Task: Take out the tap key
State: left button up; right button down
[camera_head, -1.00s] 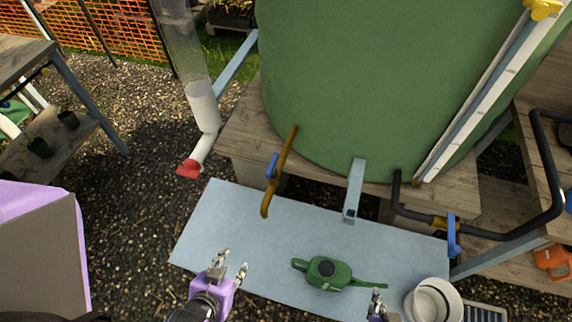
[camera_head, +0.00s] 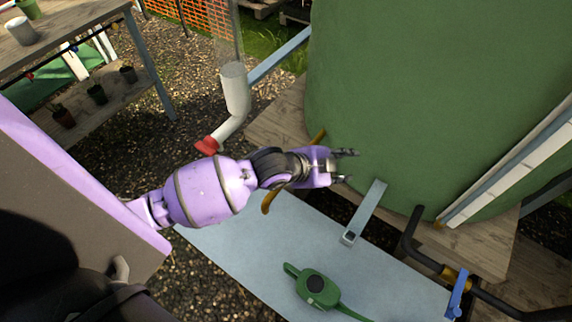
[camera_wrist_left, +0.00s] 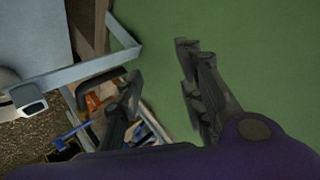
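I cannot clearly make out a tap key in either view. A blue-grey square tube (camera_head: 366,208) juts from under the green tank, its dark open end towards me. What looks like the same tube shows at the left in the wrist view (camera_wrist_left: 75,78); I cannot see what is inside it. My left gripper (camera_head: 344,166) is open and empty in front of the tank wall, above and left of the tube. Its two spread fingers also show in the left wrist view (camera_wrist_left: 158,95). My left forearm hides most of a brass tap (camera_head: 270,201). My right gripper is out of view.
The green tank (camera_head: 420,90) stands close beyond the gripper on a wooden stand (camera_head: 275,115). A black pipe (camera_head: 412,232) with a blue-handled valve (camera_head: 457,295) runs at the right. A red-ended downpipe (camera_head: 236,90) stands behind my arm.

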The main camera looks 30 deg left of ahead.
pick_arm(q)
jog(key=w+a+r+m+g+y+b, duration=0.1)
jog(key=w+a+r+m+g+y, duration=0.3)
jog(key=m, duration=0.8)
jog(key=s+a+m+g, duration=0.1)
jog(key=s+a+m, duration=0.1)
jog(key=a+m, duration=0.1)
jog(key=s+a+r+m+g+y, duration=0.1)
jog(key=s+a+m+g, duration=0.1)
jog(key=s+a+m, duration=0.1)
jog(key=s+a+r+m+g+y, duration=0.1)
jog(key=s+a+m, duration=0.2)
jog(key=m, duration=0.1)
jog(key=shift+s+a+r+g+b, duration=0.2)
jog(key=shift+a+g+b, duration=0.1)
jog(key=shift+a+g, duration=0.1)
jog(key=shift+s+a+m, duration=0.1)
jog(key=shift+s+m, duration=0.15)
jog(key=shift+m, duration=0.25)
jog(key=shift+s+f, duration=0.15)
jog(key=shift+f, duration=0.1)
jog(key=f, duration=0.7)
jog(key=shift+a+f, duration=0.15)
jog(key=shift+a, duration=0.15)
grip_shut()
